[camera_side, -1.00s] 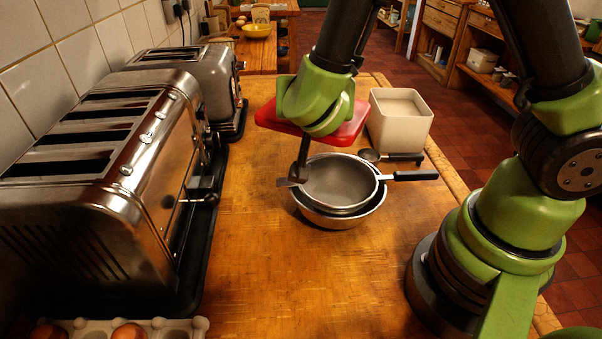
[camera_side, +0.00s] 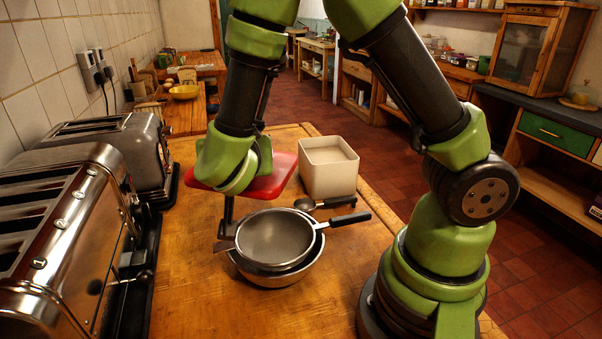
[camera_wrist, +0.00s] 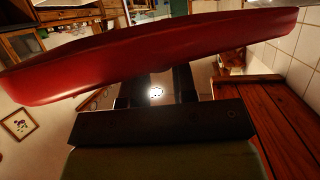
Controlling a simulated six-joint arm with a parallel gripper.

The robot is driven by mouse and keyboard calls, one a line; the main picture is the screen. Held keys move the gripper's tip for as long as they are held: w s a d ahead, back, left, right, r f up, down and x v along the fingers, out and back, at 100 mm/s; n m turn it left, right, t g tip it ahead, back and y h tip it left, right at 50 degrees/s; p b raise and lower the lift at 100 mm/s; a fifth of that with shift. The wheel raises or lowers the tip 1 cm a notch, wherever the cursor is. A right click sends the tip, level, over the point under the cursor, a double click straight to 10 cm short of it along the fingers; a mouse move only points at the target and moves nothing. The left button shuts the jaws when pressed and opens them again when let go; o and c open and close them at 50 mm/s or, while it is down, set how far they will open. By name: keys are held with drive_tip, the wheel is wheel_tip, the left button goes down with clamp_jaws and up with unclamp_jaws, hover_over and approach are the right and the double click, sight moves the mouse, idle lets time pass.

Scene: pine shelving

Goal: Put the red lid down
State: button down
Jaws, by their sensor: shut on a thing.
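The red lid (camera_side: 275,176) is a flat, shallow piece with rounded corners. In the side view it is held roughly level behind my green wrist, which hides its middle. It appears above the wooden worktop; its exact height cannot be told. In the wrist view the lid (camera_wrist: 150,58) spans the upper picture, lying across the dark fingers of my gripper (camera_wrist: 157,84). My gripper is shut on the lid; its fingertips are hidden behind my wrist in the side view.
A steel sieve (camera_side: 275,238) rests in a metal bowl (camera_side: 270,277) in front of the lid. Toasters (camera_side: 60,240) line the left. The worktop (camera_side: 190,300) is bare at front left.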

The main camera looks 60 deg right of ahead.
drive_tip(key=w+d+m+g, duration=0.1)
drive_tip(key=d, duration=0.1)
drive_tip(key=d+m+g+h, duration=0.1)
drive_tip(key=w+d+g, duration=0.1)
drive_tip(key=d, duration=0.1)
drive_tip(key=shift+w+d+r+m, duration=0.2)
drive_tip(key=shift+w+d+m, duration=0.15)
drive_tip(key=shift+m, duration=0.05)
drive_tip(key=s+d+m+g, duration=0.2)
drive_tip(key=d+m+g, duration=0.2)
drive_tip(key=d, duration=0.8)
drive_tip(key=s+d+m+g, duration=0.2)
drive_tip(key=d+m+g, duration=0.3)
drive_tip(key=d, duration=0.7)
drive_tip(key=shift+r+g, duration=0.3)
drive_tip(key=shift+g, duration=0.5)
drive_tip(key=shift+s, duration=0.1)
wheel_tip(320, 180, down, 10)
drive_tip(key=shift+r, duration=0.2)
